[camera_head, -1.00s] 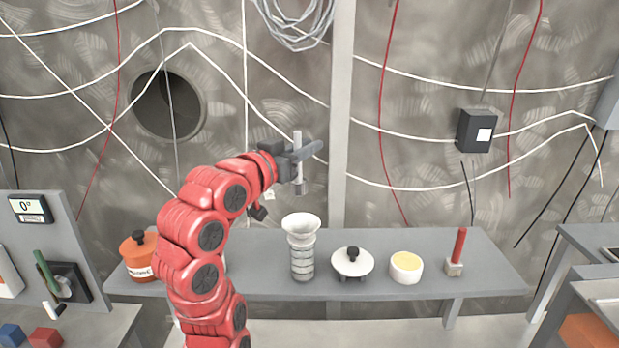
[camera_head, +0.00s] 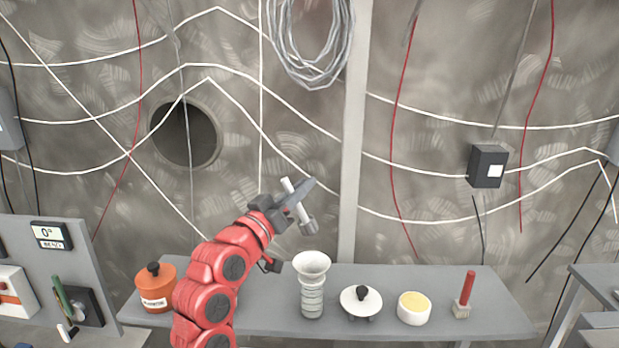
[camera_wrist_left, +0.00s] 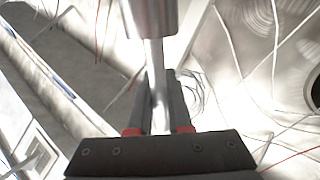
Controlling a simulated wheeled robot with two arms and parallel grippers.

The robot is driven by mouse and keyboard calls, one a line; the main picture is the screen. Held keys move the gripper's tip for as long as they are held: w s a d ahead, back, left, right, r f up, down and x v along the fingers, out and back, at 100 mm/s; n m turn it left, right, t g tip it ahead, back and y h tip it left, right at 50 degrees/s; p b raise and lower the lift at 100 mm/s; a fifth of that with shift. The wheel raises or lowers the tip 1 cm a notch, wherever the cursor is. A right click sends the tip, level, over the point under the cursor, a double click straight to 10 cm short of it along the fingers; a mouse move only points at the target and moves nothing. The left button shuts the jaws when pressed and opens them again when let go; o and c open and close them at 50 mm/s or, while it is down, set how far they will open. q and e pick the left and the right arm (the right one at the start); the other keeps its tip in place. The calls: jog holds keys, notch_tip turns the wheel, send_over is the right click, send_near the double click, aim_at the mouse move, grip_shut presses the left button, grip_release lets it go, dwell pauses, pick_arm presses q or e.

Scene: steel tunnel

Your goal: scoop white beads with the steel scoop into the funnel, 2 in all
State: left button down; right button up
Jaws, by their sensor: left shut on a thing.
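My left gripper (camera_head: 297,196) is shut on the steel scoop (camera_head: 308,227) by its thin pale handle. The scoop is tilted, its small grey cup at the lower right, above the white funnel (camera_head: 312,264) and apart from it. In the left wrist view the scoop's metal cup (camera_wrist_left: 150,16) is at the top, its rod between my fingers (camera_wrist_left: 160,108). The funnel stands upright on a ribbed, clear-looking column on the shelf. I see no white beads, and the inside of the cup is hidden. My right gripper is out of view.
A panel with a green lever (camera_head: 64,296) is at left. My arm hides part of the shelf.

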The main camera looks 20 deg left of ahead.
pick_arm(q)
jog(key=s+a+f+n+t+y+p, duration=0.1)
jog(key=a+f+n+t+y+p, duration=0.2)
jog(key=n, duration=0.5)
jog(key=s+a+f+n+t+y, duration=0.1)
jog(key=a+f+n+t+y, duration=0.15)
jog(key=n+y, duration=0.45)
jog(key=w+d+r+m+g+h+b, duration=0.3)
jog(key=d+r+m+g+h+b, duration=0.3)
jog(key=m, duration=1.3)
jog(key=shift+d+r+m+g+h+b, duration=0.3)
jog(key=shift+d+r+g+h, duration=0.75)
jog(key=shift+d+r+h, duration=0.75)
